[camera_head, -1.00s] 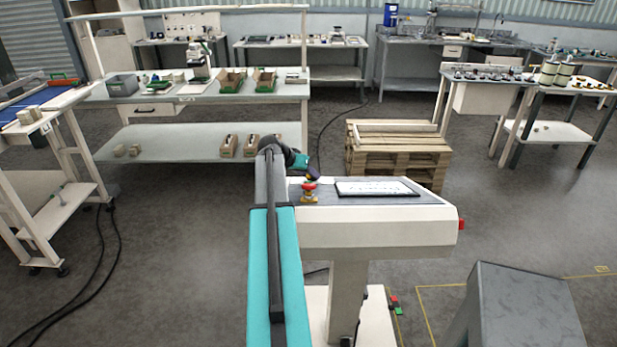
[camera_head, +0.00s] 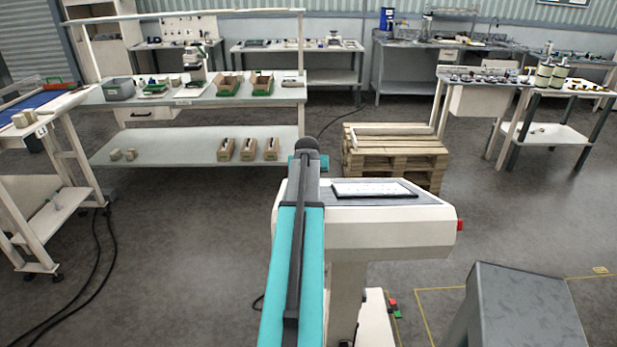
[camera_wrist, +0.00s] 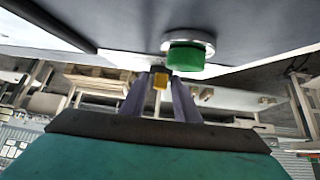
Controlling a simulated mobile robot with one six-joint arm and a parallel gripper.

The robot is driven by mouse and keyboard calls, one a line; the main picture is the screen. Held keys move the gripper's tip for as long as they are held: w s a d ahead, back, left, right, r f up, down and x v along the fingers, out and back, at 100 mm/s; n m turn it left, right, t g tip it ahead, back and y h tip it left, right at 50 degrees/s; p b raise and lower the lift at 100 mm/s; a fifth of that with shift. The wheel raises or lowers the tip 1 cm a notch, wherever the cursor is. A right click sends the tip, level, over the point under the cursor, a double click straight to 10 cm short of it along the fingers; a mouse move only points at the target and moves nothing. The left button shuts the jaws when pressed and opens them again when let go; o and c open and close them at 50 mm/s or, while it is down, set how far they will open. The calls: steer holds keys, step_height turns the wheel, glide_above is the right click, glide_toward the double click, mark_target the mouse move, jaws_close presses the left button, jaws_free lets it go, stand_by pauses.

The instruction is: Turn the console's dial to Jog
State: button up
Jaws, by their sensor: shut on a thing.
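The console (camera_head: 375,228) is a white stand with a dark sloped top and a white panel (camera_head: 372,189) on it. In the wrist view its dark underside or face fills the top, with a green button (camera_wrist: 186,58) in a pale ring. The dial's labels and pointer position cannot be read.
A red button (camera_head: 459,225) sticks out of the console's right side. A wooden pallet stack (camera_head: 395,158) stands behind it, and a grey block (camera_head: 520,305) stands front right. A long workbench (camera_head: 200,95) with boxes is at the back left. Open floor lies between.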

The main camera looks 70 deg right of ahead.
stand_by(0.4)
steer(key=o, duration=0.7)
steer(key=shift+s+r, duration=0.1)
steer(key=shift+s+b+v, duration=0.2)
steer(key=shift+b+v, duration=1.45)
steer(key=shift+v, duration=5.2)
steer(key=shift+d, duration=0.1)
